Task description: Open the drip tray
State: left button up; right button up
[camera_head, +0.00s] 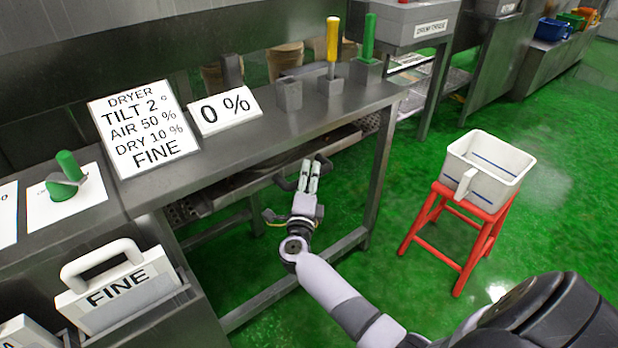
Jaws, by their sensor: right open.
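A dark metal tray (247,181), apparently the drip tray, sits under the bench top. It is shaded and partly hidden by the bench edge and my gripper, and I cannot tell whether it is pulled out at all. My right gripper (311,168) is at its front side, with pale finger pads pointing toward the bench. The pads look a small gap apart, with nothing visible between them. Dark curved pieces beside the fingers may be a handle or gripper parts; I cannot tell whether there is contact. My left gripper is not in view.
The bench (275,135) carries a "0 %" sign (224,110), a dryer sign (143,128), and yellow (332,42) and green (369,38) levers. A white container (488,168) sits on a red stool (462,235). Green floor between bench and stool is clear.

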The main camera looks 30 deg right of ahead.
grip_shut()
dwell(0.5)
dwell(0.3)
